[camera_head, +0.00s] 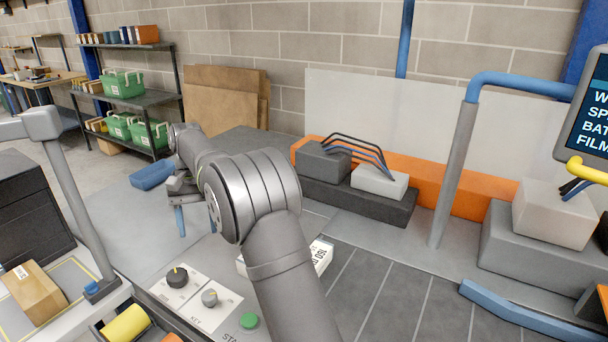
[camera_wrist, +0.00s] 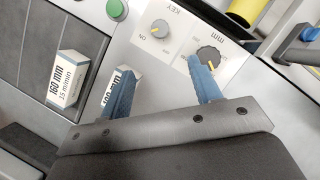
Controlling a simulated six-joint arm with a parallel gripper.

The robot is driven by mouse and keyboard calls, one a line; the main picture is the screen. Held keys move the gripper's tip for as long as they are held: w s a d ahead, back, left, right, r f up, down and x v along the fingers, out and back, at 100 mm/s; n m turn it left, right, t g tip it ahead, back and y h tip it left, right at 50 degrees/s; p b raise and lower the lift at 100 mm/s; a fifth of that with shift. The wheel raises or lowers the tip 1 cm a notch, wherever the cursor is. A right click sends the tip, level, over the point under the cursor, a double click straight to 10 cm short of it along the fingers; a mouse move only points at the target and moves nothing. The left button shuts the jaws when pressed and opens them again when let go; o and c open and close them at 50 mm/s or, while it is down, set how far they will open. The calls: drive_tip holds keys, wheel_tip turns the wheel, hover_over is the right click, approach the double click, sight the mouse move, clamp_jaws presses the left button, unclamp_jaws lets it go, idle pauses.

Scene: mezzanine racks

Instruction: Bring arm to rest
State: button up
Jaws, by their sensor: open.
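My gripper (camera_head: 197,222) hangs above the grey control deck in the head view, with its blue fingers pointing down. It also shows in the wrist view (camera_wrist: 160,70), where the two fingers stand wide apart with nothing held between them. The left finger partly covers a white block (camera_wrist: 128,76) with black print; I cannot tell whether they touch. The right finger overlaps the edge of the black dial (camera_wrist: 209,59). A second white block marked 160 mm (camera_wrist: 71,83) lies to the left. My forearm hides part of the blocks in the head view.
The deck carries a grey knob (camera_head: 210,298) and a green button (camera_head: 249,320). A blue tray (camera_head: 152,174) lies beyond my gripper. A slatted dark bed (camera_head: 400,290), a grey post (camera_head: 456,175) and a carton (camera_head: 34,289) flank the deck.

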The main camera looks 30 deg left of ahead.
sight(209, 294)
drive_tip(key=x, duration=1.7)
drive_tip(key=shift+s+d+f, duration=0.1)
drive_tip(key=shift+d+f, duration=0.1)
